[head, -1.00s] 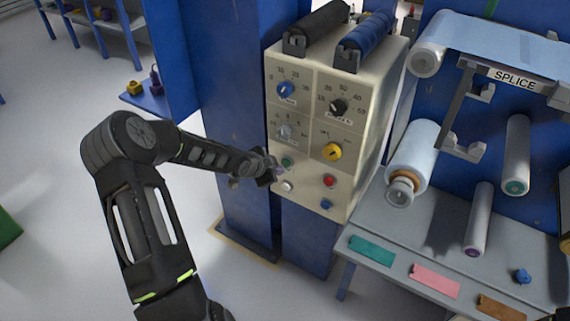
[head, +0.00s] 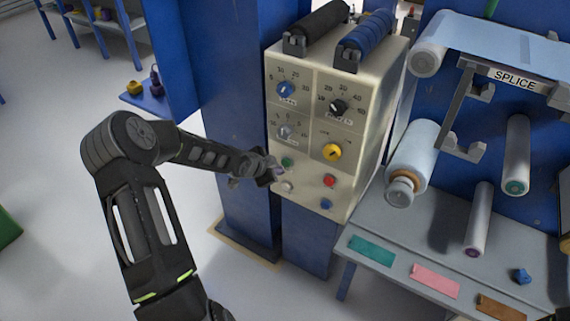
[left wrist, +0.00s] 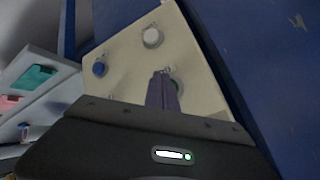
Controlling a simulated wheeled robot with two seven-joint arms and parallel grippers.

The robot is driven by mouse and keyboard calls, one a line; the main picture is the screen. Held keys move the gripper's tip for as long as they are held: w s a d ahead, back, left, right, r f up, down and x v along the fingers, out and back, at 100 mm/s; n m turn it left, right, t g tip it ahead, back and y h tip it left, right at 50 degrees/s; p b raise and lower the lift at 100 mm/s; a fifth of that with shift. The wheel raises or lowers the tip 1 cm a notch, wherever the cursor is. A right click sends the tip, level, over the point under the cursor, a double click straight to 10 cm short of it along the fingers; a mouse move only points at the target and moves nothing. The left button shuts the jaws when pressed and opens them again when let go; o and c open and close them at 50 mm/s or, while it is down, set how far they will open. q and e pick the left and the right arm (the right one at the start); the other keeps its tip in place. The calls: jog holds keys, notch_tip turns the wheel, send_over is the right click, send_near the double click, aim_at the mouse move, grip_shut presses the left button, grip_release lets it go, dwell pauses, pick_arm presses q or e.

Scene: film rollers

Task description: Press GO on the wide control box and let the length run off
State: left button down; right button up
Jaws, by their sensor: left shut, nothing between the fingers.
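The wide control box (head: 308,128) is cream, with several knobs and buttons on its front, fixed to a blue post. Its green button (head: 286,162) is at the lower left of the panel; a white button (head: 287,187) is below it, a red button (head: 329,181) to the right and a blue one (head: 326,204) below that. My left gripper (head: 275,170) is shut and empty, its fingertips at or very close to the green button. In the left wrist view the fingers (left wrist: 163,92) partly cover the green button (left wrist: 178,86); contact cannot be told. The button labels are unreadable. My right gripper is not in view.
A machine with a film web (head: 500,50), a SPLICE plate and several rollers stands right of the box. Its grey table (head: 400,235) carries teal, pink and brown strips. A small shelf (head: 160,100) is at the left.

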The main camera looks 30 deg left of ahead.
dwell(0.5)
pick_arm(q)
jog(key=shift+w, duration=0.4)
jog(key=shift+w, duration=0.5)
dwell(0.8)
jog(key=shift+s, duration=0.1)
jog(key=shift+s+p, duration=0.35)
jog(key=shift+s, duration=0.45)
jog(key=s+p, duration=0.1)
jog(key=s, duration=0.4)
dwell(0.9)
